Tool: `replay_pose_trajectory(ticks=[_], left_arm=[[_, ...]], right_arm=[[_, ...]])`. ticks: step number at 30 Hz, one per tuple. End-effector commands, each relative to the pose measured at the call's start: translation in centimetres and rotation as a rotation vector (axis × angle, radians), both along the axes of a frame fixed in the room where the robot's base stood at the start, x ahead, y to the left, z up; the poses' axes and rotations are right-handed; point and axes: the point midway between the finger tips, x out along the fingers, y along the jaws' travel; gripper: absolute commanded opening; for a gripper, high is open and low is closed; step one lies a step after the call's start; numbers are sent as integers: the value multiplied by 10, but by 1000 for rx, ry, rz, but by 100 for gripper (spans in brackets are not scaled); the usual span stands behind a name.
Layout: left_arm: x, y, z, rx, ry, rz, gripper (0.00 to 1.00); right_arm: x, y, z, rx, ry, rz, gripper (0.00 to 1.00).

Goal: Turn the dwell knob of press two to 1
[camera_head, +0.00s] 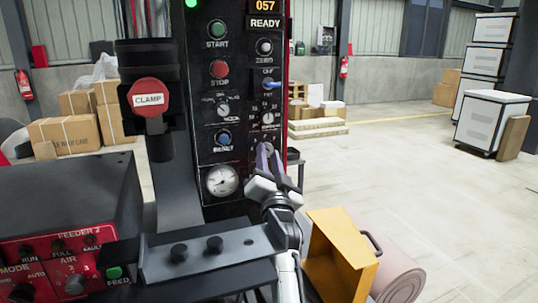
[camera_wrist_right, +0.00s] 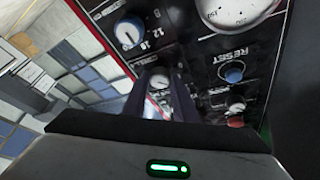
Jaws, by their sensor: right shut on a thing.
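The black press panel (camera_head: 242,60) stands upright in the middle of the head view, with its display reading 057 and READY. My right gripper (camera_head: 264,153) is at the panel's lower right and is shut on a small knob there. The fingers mostly hide this knob, and its label and setting are not readable. A pale knob with a scale (camera_head: 267,117) shows just above the fingertips. In the right wrist view my fingers (camera_wrist_right: 160,85) reach to the panel, with a numbered knob (camera_wrist_right: 130,32) beyond them. My left gripper is not in view.
The blue RESET button (camera_head: 223,138) and a gauge (camera_head: 221,180) lie close left of my gripper. A red CLAMP button (camera_head: 147,93) stands farther left. The red feeder panel (camera_head: 60,265) is at the lower left.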

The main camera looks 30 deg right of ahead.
Motion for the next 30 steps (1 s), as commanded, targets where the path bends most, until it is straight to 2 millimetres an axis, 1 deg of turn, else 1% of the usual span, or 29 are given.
replay_pose_trajectory(ticks=[6,18,19,21,22,30], left_arm=[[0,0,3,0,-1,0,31],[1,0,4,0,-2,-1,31],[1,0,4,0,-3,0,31],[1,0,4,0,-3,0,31],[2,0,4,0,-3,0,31],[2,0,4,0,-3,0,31]], right_arm=[[0,0,1,40,-10,0,4],[0,0,1,42,-12,0,4],[0,0,1,42,-12,0,31],[0,0,1,42,-12,0,43],[0,0,1,42,-12,0,45],[0,0,1,42,-12,0,45]])
